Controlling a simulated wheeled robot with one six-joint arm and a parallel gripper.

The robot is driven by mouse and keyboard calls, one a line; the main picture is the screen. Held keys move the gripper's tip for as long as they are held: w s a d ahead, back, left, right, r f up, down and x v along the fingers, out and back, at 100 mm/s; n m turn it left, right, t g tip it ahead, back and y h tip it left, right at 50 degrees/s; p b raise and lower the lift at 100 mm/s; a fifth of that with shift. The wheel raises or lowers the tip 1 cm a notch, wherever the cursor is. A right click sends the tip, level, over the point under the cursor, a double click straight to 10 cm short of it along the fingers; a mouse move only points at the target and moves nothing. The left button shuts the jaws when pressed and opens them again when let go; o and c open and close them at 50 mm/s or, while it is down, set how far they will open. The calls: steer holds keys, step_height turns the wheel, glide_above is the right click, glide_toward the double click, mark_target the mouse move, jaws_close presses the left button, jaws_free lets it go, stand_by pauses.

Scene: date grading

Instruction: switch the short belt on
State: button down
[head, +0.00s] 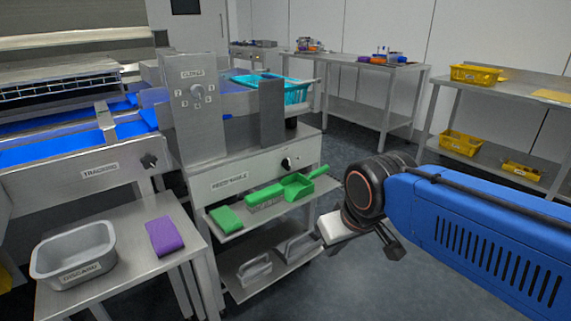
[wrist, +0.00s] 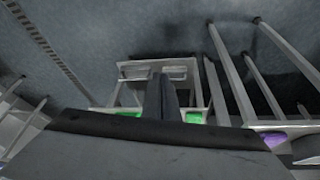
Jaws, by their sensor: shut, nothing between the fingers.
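A long blue belt (head: 70,145) runs along the left of the head view. A shorter blue stretch of belt (head: 235,104) shows behind the grey dial post (head: 190,120), partly hidden. A black rotary knob (head: 290,163) with a light mark sits on the front panel of the middle cabinet. Another dark knob (head: 150,160) is on the left panel. I cannot tell which knob belongs to the short belt. My gripper (head: 394,250) is to the right of the cabinet, lower than its knob and apart from it. In the wrist view its fingers (wrist: 161,78) are together and empty.
Green scoop (head: 297,185) and green block (head: 226,218) lie on a shelf below the panel. A grey discard tub (head: 75,254) and purple pad (head: 164,236) stand on the left table. A teal basket (head: 285,88) sits behind. Yellow bins (head: 475,73) are at right. Floor between is clear.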

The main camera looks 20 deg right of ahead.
steer(key=w+d+r+h, duration=0.1)
steer(key=w+r, duration=0.2)
steer(key=w, duration=0.6)
steer(key=w+d+r+h, duration=0.1)
steer(key=w+r, duration=0.2)
steer(key=w, duration=0.7)
steer(key=w+a+n+t+h, duration=0.1)
steer(key=w+a+h, duration=0.1)
steer(key=w, duration=1.9)
steer(key=shift+w+a+n, duration=0.25)
steer(key=shift+a+n, duration=0.15)
steer(key=shift+a, duration=0.15)
steer(key=shift+f, duration=0.1)
steer(key=shift+f, duration=0.1)
glide_toward(285, 167)
steer(key=a+f, duration=0.1)
steer(key=w+a+f, duration=0.1)
steer(key=f, duration=0.1)
steer(key=shift+a+f, duration=0.2)
steer(key=shift+f, duration=0.1)
steer(key=d, duration=0.2)
steer(key=shift+w+d+r, duration=0.2)
steer(key=shift+d, duration=0.05)
steer(key=shift+w+d, duration=0.2)
steer(key=shift+d, duration=0.4)
